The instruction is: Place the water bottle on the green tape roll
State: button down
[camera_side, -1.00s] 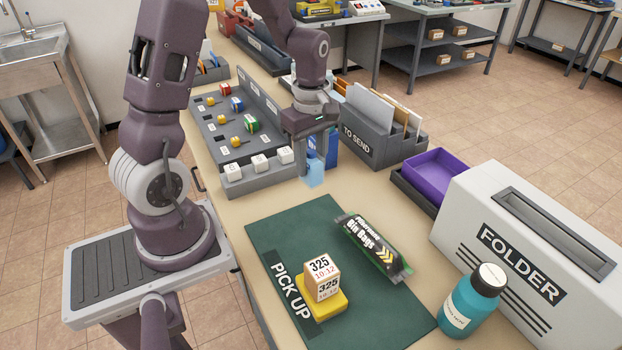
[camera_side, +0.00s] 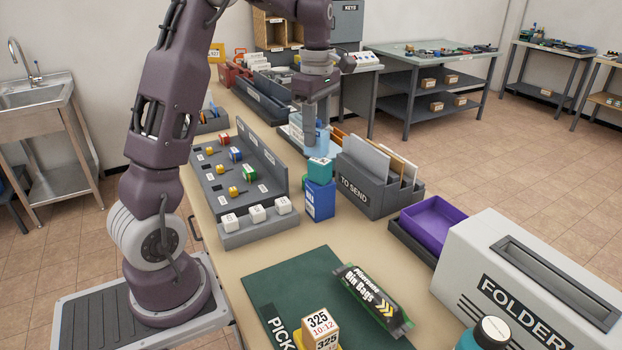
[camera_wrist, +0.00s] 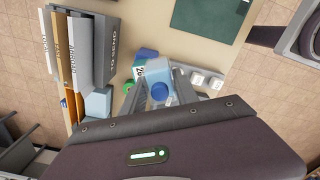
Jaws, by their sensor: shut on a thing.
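My gripper (camera_side: 316,135) is shut on a pale blue, see-through water bottle (camera_side: 323,143), raised over the far part of the bench. In the wrist view, the bottle's round blue cap (camera_wrist: 160,91) shows between the fingers (camera_wrist: 166,91). A small green round thing (camera_wrist: 129,87) sits left of the bottle there; it may be the green tape roll, but it is mostly covered. In the side view, a teal-green block-like thing (camera_side: 320,170) shows below the bottle, just above a blue box (camera_side: 320,200). I cannot tell whether they touch.
The grey TO SEND rack (camera_side: 372,182) with envelopes stands right of the blue box. A grey key-like panel (camera_side: 240,185) with white cubes lies left. The green PICK UP mat (camera_side: 285,285) holds bin bags (camera_side: 372,297) and a numbered block (camera_side: 320,328). Bare bench lies between mat and box.

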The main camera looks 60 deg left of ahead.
jog(key=w+a+f+n, duration=0.15)
jog(key=w+a, duration=0.25)
jog(key=a, duration=0.4)
jog(key=w+a+n, duration=0.2)
jog(key=w+a, duration=0.1)
jog(key=a, duration=0.4)
jog(key=f, duration=1.5)
jog(key=shift+w+a+f, duration=0.15)
jog(key=shift+a, duration=0.1)
jog(key=shift+f, duration=0.1)
jog(key=c, duration=0.9)
grip_release()
jog(key=shift+f, duration=0.1)
